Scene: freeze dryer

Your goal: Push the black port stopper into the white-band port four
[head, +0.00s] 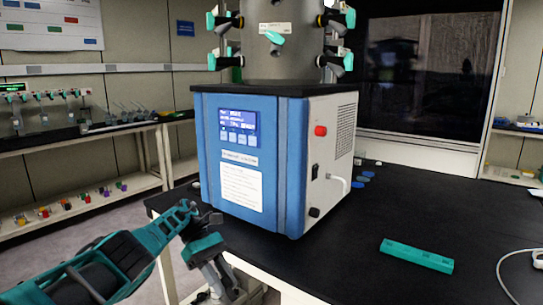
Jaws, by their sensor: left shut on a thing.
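The freeze dryer (290,160) stands on the black bench, with a blue front and a grey drum (282,40) on top. The drum carries several ports with teal valves and black ends. Two valves show at the upper left (225,20) and lower left (226,61), and one faces me (273,38). I cannot make out a white band. My left gripper (222,284) points down at the bench's front edge, below and left of the dryer. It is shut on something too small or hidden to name. I cannot pick out the black port stopper. My right gripper is out of view.
A teal block (416,255) lies on the bench (370,220) at the right, near a white cable (510,265). Small blue discs (365,178) lie behind the dryer. A side shelf (80,135) with lab gear stands at the left. The bench right of the dryer is mostly clear.

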